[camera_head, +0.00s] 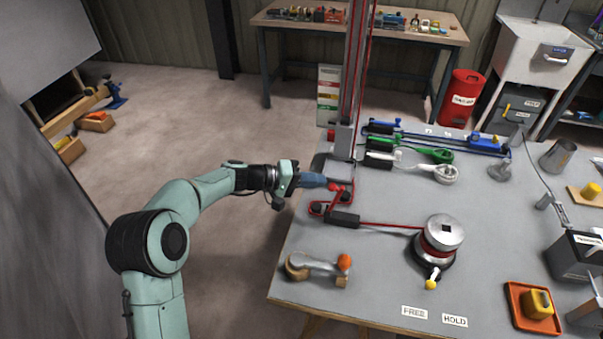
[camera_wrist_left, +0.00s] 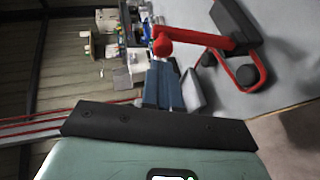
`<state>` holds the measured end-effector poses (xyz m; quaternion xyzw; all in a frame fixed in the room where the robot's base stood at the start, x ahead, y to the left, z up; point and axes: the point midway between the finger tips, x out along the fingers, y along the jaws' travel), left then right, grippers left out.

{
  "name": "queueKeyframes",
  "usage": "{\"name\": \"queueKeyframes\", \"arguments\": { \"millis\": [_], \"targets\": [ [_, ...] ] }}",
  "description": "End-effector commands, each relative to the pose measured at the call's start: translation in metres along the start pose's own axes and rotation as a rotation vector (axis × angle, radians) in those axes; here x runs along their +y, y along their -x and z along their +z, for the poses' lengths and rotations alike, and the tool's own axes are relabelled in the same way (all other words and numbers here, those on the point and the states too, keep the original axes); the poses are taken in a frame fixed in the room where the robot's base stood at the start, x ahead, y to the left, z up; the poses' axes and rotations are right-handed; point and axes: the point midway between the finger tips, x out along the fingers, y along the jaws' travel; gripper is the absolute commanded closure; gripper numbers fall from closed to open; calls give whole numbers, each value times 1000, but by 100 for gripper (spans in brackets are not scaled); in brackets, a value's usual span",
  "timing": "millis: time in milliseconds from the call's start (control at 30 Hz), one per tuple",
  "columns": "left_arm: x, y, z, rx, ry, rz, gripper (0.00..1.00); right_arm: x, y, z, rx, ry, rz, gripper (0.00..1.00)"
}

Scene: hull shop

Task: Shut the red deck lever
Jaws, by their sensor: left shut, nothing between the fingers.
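The red deck lever (camera_head: 336,188) is at the left edge of the grey table, by a black block (camera_head: 343,220) with the red rope running through it. Its red ball end also shows in the left wrist view (camera_wrist_left: 162,46), with the red arm running right to the black block. My left gripper (camera_head: 322,182) comes in from the left, with its blue fingers shut and empty. The fingertips are close to the ball; whether they touch it I cannot tell. In the left wrist view, the shut fingers (camera_wrist_left: 164,80) point at the ball. My right gripper is not in view.
Red ropes rise along a mast (camera_head: 346,130) just behind the lever. Blue, green and white levers (camera_head: 410,155) lie farther back. A winch (camera_head: 440,238) stands right of the black block. A wooden block with an orange knob (camera_head: 318,268) lies in front. FREE and HOLD labels (camera_head: 428,315) mark the front.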

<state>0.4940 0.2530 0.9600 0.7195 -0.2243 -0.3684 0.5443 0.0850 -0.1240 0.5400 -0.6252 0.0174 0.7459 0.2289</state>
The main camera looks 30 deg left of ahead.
Motion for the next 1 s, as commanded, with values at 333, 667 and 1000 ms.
{"name": "queueKeyframes", "arguments": {
  "millis": [333, 667, 1000],
  "targets": [
    [0, -4, 4, 1, 0, 0, 100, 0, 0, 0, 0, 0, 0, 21],
    [5, -7, 6, 0, -16, -28, 100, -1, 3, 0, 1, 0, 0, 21],
    [22, -28, 16, -4, -109, -218, 100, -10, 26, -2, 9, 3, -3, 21]
  ]
}}
